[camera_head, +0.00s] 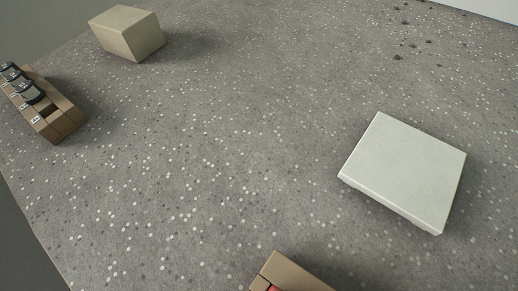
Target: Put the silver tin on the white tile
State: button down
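The white tile (405,168) is a thick, pale square slab lying flat on the speckled grey bench, right of centre. Its top is bare. I see no silver tin in this view. My gripper does not show in the view.
A beige block (128,35) stands at the upper left. Below it, a brown wooden holder (58,118) with several dark pieces sits near the bench's left edge. A tan wooden thing (298,275) with a bit of red is cut off at the bottom. Small dark bits (412,43) lie at upper right. The bench's middle is clear.

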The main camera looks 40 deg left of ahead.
aim_at(407, 161)
jog(key=j+u, duration=0.1)
jog(key=u, duration=0.25)
jog(key=i+u, duration=0.15)
jog(key=u, duration=0.5)
jog(key=i+j, duration=0.2)
jog(key=i, duration=0.2)
jog(key=i+z, duration=0.1)
jog(key=z, duration=0.3)
jog(key=i+j+z, duration=0.1)
jog(key=z, duration=0.75)
jog(key=i+j+z, duration=0.1)
jog(key=z, duration=0.3)
jog(key=j, duration=0.1)
